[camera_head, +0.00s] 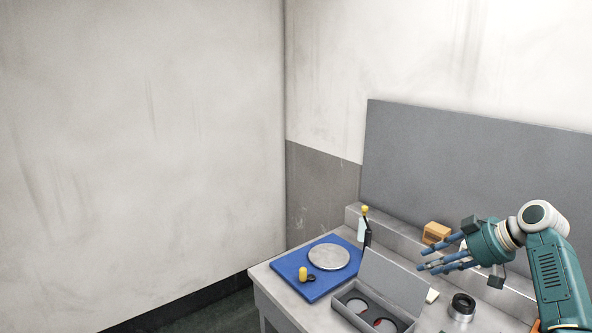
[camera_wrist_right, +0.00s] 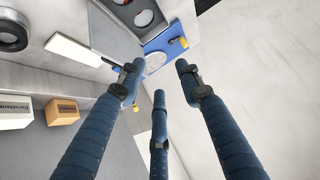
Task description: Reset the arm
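My right gripper (camera_head: 440,258) is above the bench at the right of the head view, its blue fingers pointing left. In the right wrist view its fingers (camera_wrist_right: 160,85) are spread apart with nothing between them, so it is open and empty. It touches nothing that I can see. My left gripper is in neither view.
The bench (camera_head: 290,308) holds a blue mat (camera_head: 290,265) with a round metal plate (camera_head: 328,256) and a yellow-topped piece (camera_head: 303,273). An open grey case (camera_head: 393,283), a black ring (camera_head: 462,306) and an orange box (camera_head: 436,232) stand nearer my right gripper.

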